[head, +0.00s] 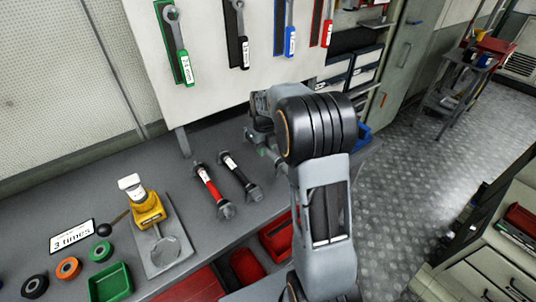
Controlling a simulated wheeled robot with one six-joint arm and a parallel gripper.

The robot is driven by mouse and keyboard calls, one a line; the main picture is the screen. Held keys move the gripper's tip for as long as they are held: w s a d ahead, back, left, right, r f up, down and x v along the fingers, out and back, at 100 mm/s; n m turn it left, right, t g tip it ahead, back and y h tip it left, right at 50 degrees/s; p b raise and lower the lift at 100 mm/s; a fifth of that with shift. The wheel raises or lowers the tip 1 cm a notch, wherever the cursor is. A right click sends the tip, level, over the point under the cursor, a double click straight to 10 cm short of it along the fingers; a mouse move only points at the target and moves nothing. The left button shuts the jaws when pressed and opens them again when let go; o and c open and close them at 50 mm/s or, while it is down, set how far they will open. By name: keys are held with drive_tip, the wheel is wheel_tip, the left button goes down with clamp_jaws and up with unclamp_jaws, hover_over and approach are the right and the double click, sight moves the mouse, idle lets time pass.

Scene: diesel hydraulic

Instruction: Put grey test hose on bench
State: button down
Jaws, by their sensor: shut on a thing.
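My gripper (262,138) is over the bench (130,170), right of the two hoses and partly hidden behind my own arm. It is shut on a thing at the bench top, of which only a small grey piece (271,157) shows. This looks like the grey test hose; its far end is hidden by my arm, and I cannot tell whether it touches the bench. A red hose (209,186) and a black hose (237,172), both with metal end fittings, lie side by side on the bench left of my gripper.
Wrenches hang on the panel (212,60) behind. Red bins (277,238) sit below the bench edge.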

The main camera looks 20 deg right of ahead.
sight(268, 162)
drive_tip(key=shift+w+d+f, duration=0.3)
drive_tip(key=shift+d+f, duration=0.15)
drive_tip(key=shift+f, duration=0.15)
drive_tip(key=shift+w+d+f, duration=0.3)
drive_tip(key=shift+d+f, duration=0.15)
drive_tip(key=shift+f, duration=0.15)
drive_tip(key=shift+w+d+f+p, duration=0.1)
drive_tip(key=shift+f+p, duration=0.05)
drive_tip(key=shift+f, duration=0.8)
drive_tip(key=shift+d+f+p, duration=0.1)
drive_tip(key=shift+f+p, duration=0.05)
drive_tip(key=shift+f, duration=0.75)
drive_tip(key=shift+f, duration=0.15)
drive_tip(key=c, duration=1)
unclamp_jaws()
